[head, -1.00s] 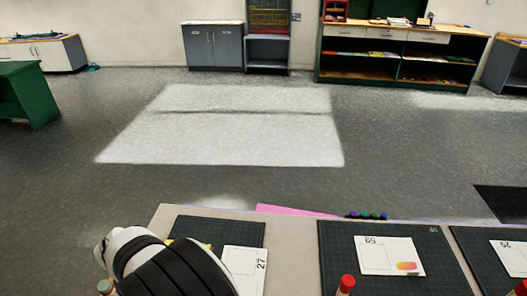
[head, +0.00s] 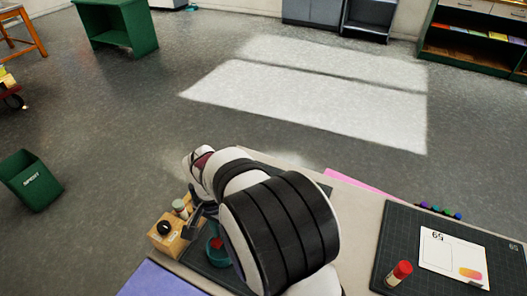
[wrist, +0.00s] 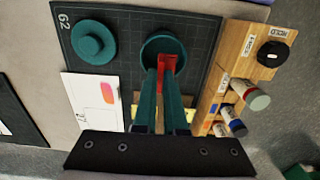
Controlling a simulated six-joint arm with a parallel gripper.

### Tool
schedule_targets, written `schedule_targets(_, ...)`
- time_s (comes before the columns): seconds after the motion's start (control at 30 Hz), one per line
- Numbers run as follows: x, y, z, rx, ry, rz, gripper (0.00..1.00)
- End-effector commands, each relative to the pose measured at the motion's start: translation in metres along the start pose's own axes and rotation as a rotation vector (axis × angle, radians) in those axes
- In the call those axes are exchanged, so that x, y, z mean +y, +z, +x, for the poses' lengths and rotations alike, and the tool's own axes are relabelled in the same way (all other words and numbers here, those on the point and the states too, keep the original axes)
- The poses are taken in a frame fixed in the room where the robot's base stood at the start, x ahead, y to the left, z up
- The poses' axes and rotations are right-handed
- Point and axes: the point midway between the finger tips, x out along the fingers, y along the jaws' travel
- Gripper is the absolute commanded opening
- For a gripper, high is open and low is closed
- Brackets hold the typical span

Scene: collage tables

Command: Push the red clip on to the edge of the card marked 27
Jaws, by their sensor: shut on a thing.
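The red clip (wrist: 167,63) is between the fingertips of my gripper (wrist: 166,78), at the round teal dish (wrist: 148,43) in the wrist view. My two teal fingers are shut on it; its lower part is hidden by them. I cannot tell whether the clip still touches the dish. The white card (wrist: 80,90), with a pink-orange patch and a partly readable number ending in 7, lies left of my fingers. In the head view the teal dish (head: 211,252) shows with red in it, and my arm hides the card.
A teal round lid (wrist: 94,41) sits on the dark mat (wrist: 125,25) left of the dish. A wooden rack (wrist: 236,50) with a black knob and several bottles stands right. A card marked 59 (head: 440,262) and a red-capped bottle (head: 399,273) are on another mat.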

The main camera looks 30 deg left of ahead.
Motion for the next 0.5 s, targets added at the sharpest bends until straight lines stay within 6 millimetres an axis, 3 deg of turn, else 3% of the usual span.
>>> schedule_targets(0.17, 0.045, -0.040, 0.001, 0.000, 0.001, 0.011, 0.00)
schedule_targets(0.33, 0.123, -0.087, 0.004, 0.000, 0.001, 0.013, 0.00)
schedule_targets(0.5, 0.203, -0.113, 0.006, -0.001, 0.000, 0.011, 0.00)
